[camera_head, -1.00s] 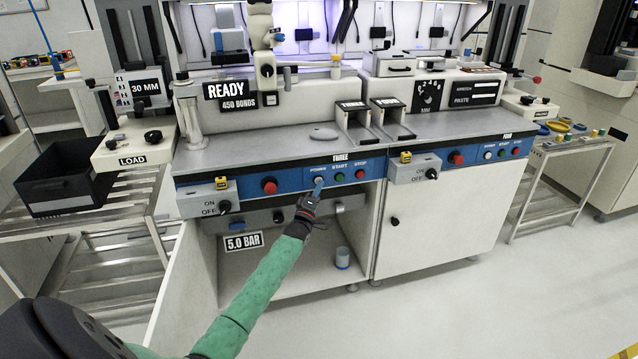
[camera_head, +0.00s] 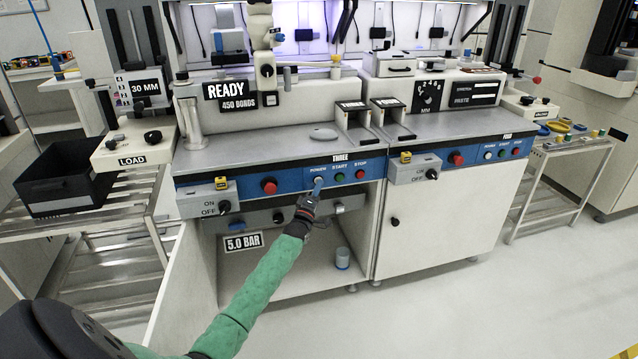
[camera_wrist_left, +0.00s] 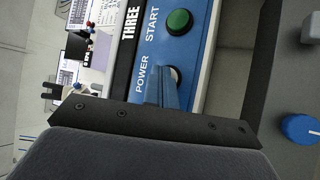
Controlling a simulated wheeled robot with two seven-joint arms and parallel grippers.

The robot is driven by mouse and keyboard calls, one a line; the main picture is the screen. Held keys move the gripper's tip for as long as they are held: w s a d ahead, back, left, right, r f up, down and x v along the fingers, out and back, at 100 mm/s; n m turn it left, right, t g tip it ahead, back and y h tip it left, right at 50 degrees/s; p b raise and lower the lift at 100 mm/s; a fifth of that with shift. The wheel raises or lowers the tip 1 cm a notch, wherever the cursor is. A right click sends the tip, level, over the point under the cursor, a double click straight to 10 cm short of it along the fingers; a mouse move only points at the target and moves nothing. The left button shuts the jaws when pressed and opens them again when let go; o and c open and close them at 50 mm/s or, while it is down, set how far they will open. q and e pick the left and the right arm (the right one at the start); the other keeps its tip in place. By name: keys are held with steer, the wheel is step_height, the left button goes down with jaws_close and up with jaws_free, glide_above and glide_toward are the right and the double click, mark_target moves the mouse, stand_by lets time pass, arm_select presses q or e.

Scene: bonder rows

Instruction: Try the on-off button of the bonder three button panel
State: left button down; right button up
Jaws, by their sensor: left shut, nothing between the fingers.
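The blue button panel (camera_head: 327,184) of bonder THREE carries three buttons labelled POWER, START and STOP. The POWER button (camera_head: 319,181) is whitish and partly covered by my left fingertips; it also shows in the left wrist view (camera_wrist_left: 174,74). The green START button (camera_head: 340,177) and red STOP button (camera_head: 360,174) are to its right. My left gripper (camera_head: 317,188) is shut and empty, its tips at the POWER button. I cannot tell whether they touch or press it. In the left wrist view the shut fingers (camera_wrist_left: 161,92) point at POWER. My right gripper is not in view.
A red knob (camera_head: 269,186) and an ON/OFF switch box (camera_head: 208,198) are left of the buttons. Below is an open cabinet with a 5.0 BAR sign (camera_head: 244,241) and a cup (camera_head: 342,258). Bonder FOUR's panel (camera_head: 487,152) is at right. The floor in front is clear.

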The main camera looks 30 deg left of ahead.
arm_select(q)
steer(key=shift+s+d, duration=0.1)
steer(key=shift+s+d+p, duration=0.4)
steer(key=shift+d+p, duration=0.05)
steer(key=shift+d, duration=0.05)
steer(key=s+d+p, duration=0.2)
steer(key=s+d, duration=0.1)
steer(key=shift+s+d+p, duration=0.15)
steer(key=shift+d+p, duration=0.2)
steer(key=shift+d, duration=0.05)
stand_by(0.4)
stand_by(0.6)
